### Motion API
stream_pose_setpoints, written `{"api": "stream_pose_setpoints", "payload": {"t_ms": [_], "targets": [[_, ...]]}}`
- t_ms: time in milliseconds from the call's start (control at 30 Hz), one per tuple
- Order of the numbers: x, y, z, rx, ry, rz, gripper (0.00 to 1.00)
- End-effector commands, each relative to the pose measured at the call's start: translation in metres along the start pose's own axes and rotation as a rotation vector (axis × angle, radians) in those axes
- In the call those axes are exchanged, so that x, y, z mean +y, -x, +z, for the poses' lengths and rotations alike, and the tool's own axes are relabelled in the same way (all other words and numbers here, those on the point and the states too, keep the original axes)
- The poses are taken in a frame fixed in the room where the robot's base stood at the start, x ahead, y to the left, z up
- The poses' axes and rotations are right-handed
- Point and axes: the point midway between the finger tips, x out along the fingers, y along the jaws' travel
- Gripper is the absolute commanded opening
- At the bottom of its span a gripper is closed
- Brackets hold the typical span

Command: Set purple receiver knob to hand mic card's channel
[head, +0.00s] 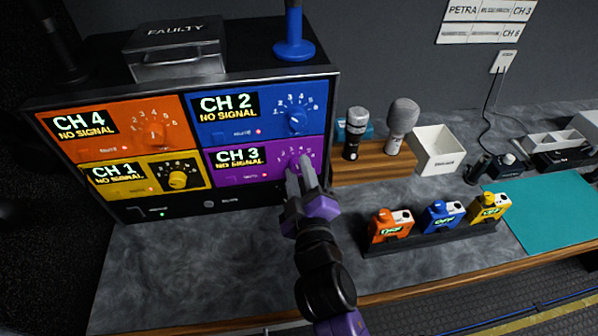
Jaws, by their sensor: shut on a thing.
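The purple receiver (238,165) is the lower right panel of the rack, and its screen reads CH 3, NO SIGNAL. Its purple knob (296,160) is at the panel's right side, with a dial of numbers around it. My gripper (299,172) is at this knob, its fingers shut on it and partly hiding it. The knob's exact pointing is hidden. A card (487,10) on the back wall reads PETRA with CH 3 on its upper row, and CH 6 on its lower row.
Orange CH 4 (120,128), blue CH 2 (225,108) and yellow CH 1 (120,178) panels surround the purple one. Orange, blue and yellow packs (443,216) stand in a dark rack to the right. A white box (438,150) and teal mat (545,213) lie beyond. The counter's front left is clear.

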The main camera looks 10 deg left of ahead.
Motion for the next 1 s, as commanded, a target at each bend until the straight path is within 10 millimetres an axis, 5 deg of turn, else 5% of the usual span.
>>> {"api": "stream_pose_setpoints", "payload": {"t_ms": [367, 1000], "targets": [[-0.0032, -0.0001, 0.003, 0.001, -0.203, 0.001, 0.0], [-0.0033, 0.0001, 0.0024, 0.002, -0.808, 0.0, 0.0]]}}
